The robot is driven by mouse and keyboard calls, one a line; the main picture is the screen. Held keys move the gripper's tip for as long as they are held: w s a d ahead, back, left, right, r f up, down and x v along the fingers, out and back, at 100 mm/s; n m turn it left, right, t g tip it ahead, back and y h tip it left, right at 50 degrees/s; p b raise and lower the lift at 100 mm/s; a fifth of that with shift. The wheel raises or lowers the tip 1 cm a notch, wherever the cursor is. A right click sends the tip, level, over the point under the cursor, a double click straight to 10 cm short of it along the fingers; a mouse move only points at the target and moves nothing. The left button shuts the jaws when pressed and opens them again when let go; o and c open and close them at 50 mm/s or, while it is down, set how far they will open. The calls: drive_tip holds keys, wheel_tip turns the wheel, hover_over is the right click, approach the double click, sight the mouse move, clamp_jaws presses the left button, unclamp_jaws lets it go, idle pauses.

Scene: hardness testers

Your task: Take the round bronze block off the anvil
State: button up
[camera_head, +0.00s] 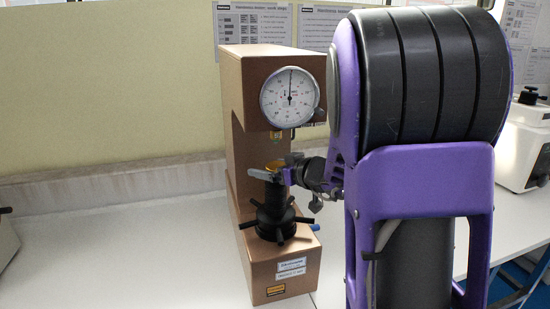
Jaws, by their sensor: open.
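The round bronze block (275,165) shows as a small golden disc on top of the dark anvil column (271,195) of the copper-brown hardness tester (238,130). My gripper (276,174) reaches in from the right at the height of the block. It is open, with a grey finger across the front of the block and the anvil top. The finger hides part of both. I cannot tell whether a finger touches the block. The indenter (292,133) hangs above the block, below the white dial (290,98).
My purple and black arm covers the right middle of the view. Dark spoke handles (271,222) stick out around the column below the gripper. A white machine (525,140) stands at the right.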

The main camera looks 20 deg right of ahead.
drive_tip(key=shift+w+a, duration=0.1)
drive_tip(key=shift+w, duration=0.1)
drive_tip(key=shift+s, duration=0.1)
clamp_jaws()
idle(0.4)
